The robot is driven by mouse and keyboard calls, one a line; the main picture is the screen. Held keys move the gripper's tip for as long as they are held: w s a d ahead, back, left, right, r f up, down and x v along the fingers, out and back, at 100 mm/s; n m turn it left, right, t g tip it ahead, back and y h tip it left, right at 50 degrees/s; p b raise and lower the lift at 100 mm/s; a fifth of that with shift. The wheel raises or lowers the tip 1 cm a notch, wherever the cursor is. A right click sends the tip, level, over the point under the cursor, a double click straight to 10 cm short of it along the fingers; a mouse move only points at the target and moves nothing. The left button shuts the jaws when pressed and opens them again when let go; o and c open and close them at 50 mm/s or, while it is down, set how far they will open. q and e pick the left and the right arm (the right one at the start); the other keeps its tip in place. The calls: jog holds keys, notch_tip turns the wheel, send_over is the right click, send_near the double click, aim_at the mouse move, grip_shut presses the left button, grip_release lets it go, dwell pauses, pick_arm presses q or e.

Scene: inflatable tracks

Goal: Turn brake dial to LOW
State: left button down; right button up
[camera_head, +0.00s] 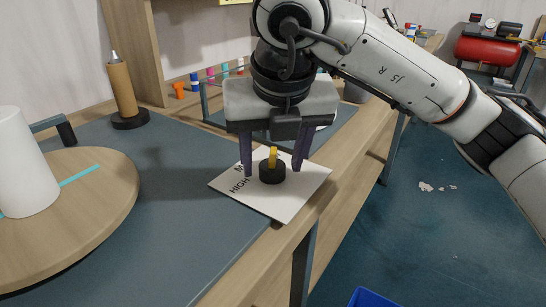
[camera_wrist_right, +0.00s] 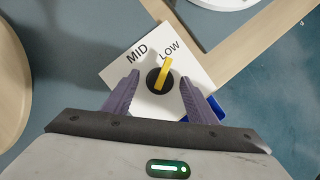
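The brake dial (camera_head: 272,174) is a round black knob with a yellow bar handle (camera_wrist_right: 164,74) on top. It sits on a white plate (camera_head: 290,202) at the table's edge. In the right wrist view the plate shows the words MID (camera_wrist_right: 137,56) and LOW (camera_wrist_right: 170,48), and the yellow bar's far end points at LOW. My right gripper (camera_head: 271,171) is above the plate, open, with purple fingers on either side of the dial and visible gaps to the yellow bar. My left gripper is out of view.
A wooden turntable (camera_head: 95,215) with a white cylinder (camera_head: 24,165) is at the left. A brown cone-tipped tube (camera_head: 122,90) stands behind it. Small coloured bottles (camera_head: 225,70) line the back. A blue bin (camera_head: 370,298) is on the floor. The grey mat (camera_head: 180,200) left of the plate is clear.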

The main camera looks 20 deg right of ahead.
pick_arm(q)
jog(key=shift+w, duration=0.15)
pick_arm(e)
jog(key=shift+r, duration=0.15)
pick_arm(q)
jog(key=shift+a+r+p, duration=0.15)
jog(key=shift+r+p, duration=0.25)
jog(key=shift+p, duration=0.85)
pick_arm(e)
jog(key=v, duration=1)
jog(key=shift+s, duration=0.1)
